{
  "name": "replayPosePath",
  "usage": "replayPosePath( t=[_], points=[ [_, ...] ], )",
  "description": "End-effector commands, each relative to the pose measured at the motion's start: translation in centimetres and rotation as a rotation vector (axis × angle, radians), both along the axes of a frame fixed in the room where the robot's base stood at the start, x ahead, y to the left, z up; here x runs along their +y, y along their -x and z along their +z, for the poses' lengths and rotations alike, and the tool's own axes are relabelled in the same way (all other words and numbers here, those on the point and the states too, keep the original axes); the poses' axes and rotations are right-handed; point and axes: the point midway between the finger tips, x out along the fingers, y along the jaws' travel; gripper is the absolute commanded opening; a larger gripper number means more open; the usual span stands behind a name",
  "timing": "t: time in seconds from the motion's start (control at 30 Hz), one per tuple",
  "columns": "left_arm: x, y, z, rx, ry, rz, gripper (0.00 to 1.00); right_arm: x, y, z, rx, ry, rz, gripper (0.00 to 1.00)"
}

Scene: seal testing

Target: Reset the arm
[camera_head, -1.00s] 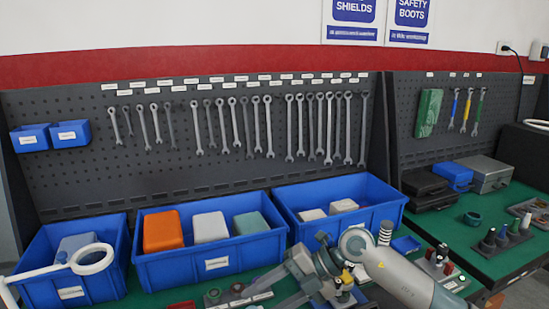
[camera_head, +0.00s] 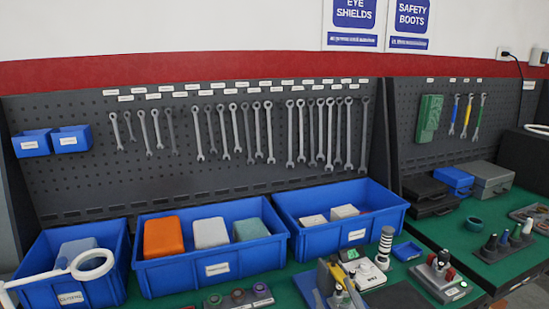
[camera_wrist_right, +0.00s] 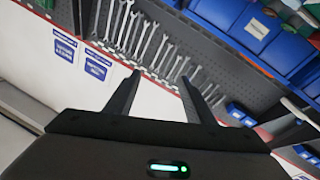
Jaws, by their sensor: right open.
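My right gripper (camera_wrist_right: 160,76) shows in the right wrist view, with its two dark fingers spread apart and nothing between them. A green light glows on its body below the fingers. Beyond the fingertips are the wall with posters and the wrench board, seen tilted. In the head view I cannot make out my right arm or gripper over the bench. My left gripper is in neither view.
Blue bins (camera_head: 211,269) with boxes line the bench below the wrench pegboard (camera_head: 80,165). A white ring lamp (camera_head: 92,264) stands at left.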

Motion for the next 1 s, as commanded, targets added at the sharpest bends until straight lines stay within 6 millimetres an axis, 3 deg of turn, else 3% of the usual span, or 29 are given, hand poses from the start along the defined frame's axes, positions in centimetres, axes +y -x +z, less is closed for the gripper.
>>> replayPosePath(
  t=[0.03, 0.2, 0.43, 0.53, 0.7, 1.0],
  points=[
    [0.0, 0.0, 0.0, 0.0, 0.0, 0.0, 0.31, -1.6, 1.1, -2.8, 0.101, -0.023, -0.053, 0.49],
    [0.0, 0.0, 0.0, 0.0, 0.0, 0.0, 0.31, -5.9, 6.0, -11.4, 0.436, -0.061, -0.191, 0.49],
    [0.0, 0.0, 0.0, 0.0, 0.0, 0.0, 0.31, -8.7, 16.1, -20.8, 0.871, -0.069, -0.275, 0.49],
    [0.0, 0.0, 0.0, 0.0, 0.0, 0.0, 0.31, -9.1, 20.1, -23.2, 1.012, -0.063, -0.282, 0.49],
    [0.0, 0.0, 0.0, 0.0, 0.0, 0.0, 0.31, -9.3, 25.2, -25.4, 1.179, -0.055, -0.276, 0.49],
    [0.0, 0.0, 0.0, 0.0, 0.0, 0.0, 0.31, -9.2, 32.5, -27.3, 1.399, -0.039, -0.247, 0.49]
  ],
)
